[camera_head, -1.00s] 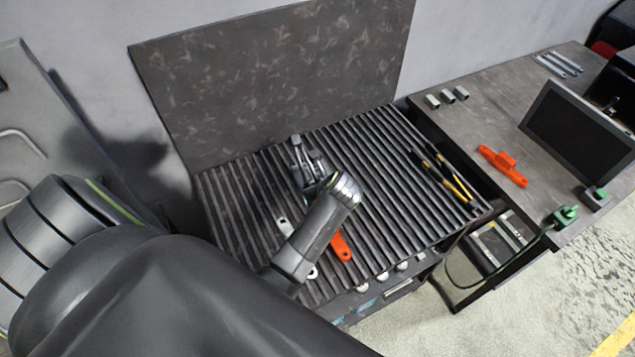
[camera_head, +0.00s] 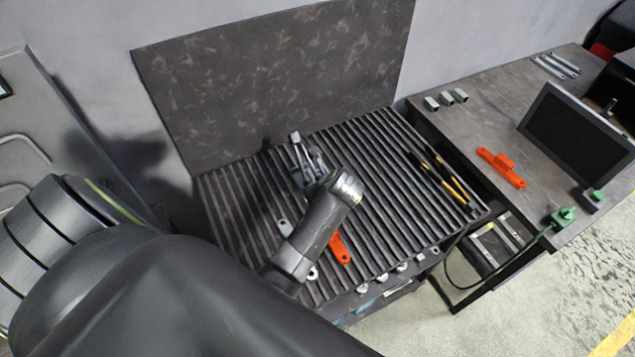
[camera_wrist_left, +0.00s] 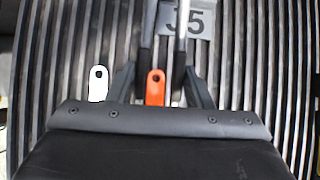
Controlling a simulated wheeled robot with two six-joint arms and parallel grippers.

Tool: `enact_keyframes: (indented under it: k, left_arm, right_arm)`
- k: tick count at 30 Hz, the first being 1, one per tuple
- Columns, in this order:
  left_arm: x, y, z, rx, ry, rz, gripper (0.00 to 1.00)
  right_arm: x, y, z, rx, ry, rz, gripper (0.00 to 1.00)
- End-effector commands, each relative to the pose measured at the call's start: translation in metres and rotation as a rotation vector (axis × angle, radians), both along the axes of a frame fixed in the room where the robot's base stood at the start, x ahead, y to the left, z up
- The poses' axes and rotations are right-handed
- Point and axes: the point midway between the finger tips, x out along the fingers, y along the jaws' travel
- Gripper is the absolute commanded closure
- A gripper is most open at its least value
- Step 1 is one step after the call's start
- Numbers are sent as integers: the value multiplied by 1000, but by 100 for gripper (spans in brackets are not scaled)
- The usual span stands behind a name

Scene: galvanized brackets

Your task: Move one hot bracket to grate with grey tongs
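My left gripper (camera_head: 312,178) is over the slatted grate (camera_head: 235,225). In the wrist view its dark fingers (camera_wrist_left: 163,82) lie against the grey tongs (camera_wrist_left: 181,48), whose two arms point away from me. At the tongs' far end is a grey piece marked 35 (camera_wrist_left: 198,21), apparently the bracket; it shows as a small pale block in the head view (camera_head: 295,137). One tong arm crosses in front of it. I cannot tell whether the tips grip it or whether it touches the slats. My right gripper is not in view.
An orange part (camera_head: 340,249) and a pale holed tab (camera_head: 285,228) lie by my forearm, partly hidden. Black-and-yellow tools (camera_head: 455,185) lie on the grate's right. The right bench (camera_head: 480,120) holds small grey blocks, an orange tool (camera_head: 501,168) and a dark panel (camera_head: 575,130).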

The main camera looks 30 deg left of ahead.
Motion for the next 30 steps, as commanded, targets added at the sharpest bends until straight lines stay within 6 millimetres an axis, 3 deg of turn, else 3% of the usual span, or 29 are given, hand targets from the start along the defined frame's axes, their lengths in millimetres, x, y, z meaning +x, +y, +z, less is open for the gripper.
enact_keyframes:
  k: [1, 15, 30]
  left_arm:
    - [1, 0, 15, 0, -2, 0, 57]
    - [1, 0, 76, 0, -4, 0, 57]
    - [0, 0, 81, 1, -1, 0, 57]
  right_arm:
    - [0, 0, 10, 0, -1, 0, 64]
    - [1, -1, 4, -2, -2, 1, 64]
    - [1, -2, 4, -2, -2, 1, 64]
